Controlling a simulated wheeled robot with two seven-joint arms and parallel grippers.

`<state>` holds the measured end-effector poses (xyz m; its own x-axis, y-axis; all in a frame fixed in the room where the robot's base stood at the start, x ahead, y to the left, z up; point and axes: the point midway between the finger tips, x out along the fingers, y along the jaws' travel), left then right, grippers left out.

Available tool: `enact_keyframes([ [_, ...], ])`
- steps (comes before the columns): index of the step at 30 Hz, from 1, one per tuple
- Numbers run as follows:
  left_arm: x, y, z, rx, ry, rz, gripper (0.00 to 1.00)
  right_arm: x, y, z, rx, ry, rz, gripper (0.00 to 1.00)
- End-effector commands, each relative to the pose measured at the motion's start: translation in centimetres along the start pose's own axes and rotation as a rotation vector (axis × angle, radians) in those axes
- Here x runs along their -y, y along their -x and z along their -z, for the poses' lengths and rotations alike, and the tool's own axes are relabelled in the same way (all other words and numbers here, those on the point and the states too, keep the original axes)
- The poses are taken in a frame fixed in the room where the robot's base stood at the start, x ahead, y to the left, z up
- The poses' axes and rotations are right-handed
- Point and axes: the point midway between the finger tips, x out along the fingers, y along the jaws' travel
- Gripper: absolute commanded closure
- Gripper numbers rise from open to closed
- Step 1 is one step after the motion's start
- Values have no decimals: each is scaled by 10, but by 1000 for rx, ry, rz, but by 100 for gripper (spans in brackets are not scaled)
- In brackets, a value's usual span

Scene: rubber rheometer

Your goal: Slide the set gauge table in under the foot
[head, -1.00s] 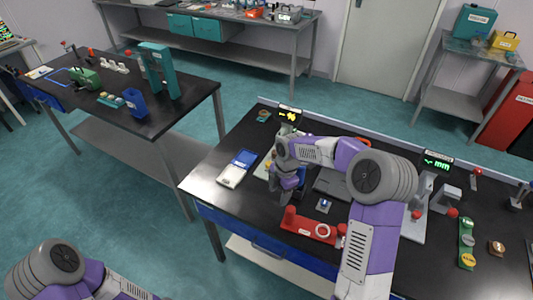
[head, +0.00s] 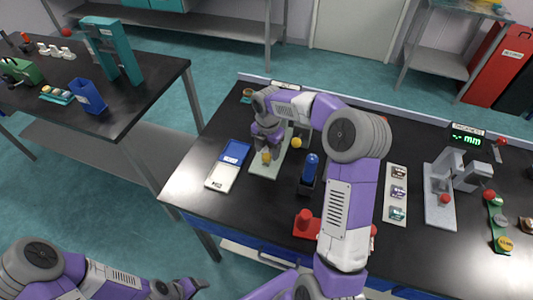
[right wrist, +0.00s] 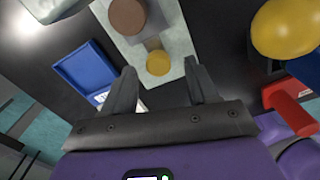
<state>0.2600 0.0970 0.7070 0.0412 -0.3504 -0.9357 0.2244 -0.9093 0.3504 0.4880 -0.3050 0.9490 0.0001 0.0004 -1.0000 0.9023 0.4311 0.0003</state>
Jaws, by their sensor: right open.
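A pale grey-green base plate (head: 263,168) stands on the right-hand bench. In the right wrist view, a brown disc (right wrist: 127,16) and a yellow round knob (right wrist: 158,62) sit in line on it, joined by a grey strip; I take these for the gauge table and its grip. The yellow knob also shows in the head view (head: 266,158). My right gripper (right wrist: 160,70) is open and empty, its fingers either side of the knob in the picture; contact cannot be told. My arm hides the foot. My left gripper (head: 188,288) is low at the bottom, partly seen.
A blue-and-white device (head: 230,165) lies left of the plate. A yellow ball (head: 297,142) and a blue-handled tool (head: 310,170) stand right of it. A red holder (head: 305,225) is nearer. A thickness gauge (head: 443,190) stands further right.

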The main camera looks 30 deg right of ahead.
Motion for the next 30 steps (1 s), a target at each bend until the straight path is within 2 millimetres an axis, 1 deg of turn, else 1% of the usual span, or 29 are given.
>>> enact_keyframes([
  [1,1,-3,0,-1,0,0,28,0,-8,0,-1,0,2,42],
  [6,2,-5,1,-1,0,0,28,0,-21,0,0,0,0,42],
  [14,2,-5,1,-1,0,0,28,0,-22,0,0,0,0,42],
  [15,2,-5,1,-1,0,0,28,0,-22,0,0,0,0,43],
  [26,2,-5,1,-1,0,0,28,0,-22,0,1,0,0,98],
  [27,2,-5,1,-1,0,0,28,0,-22,0,1,0,0,100],
  [30,2,-5,1,-1,0,0,28,0,-22,0,1,0,0,100],
])
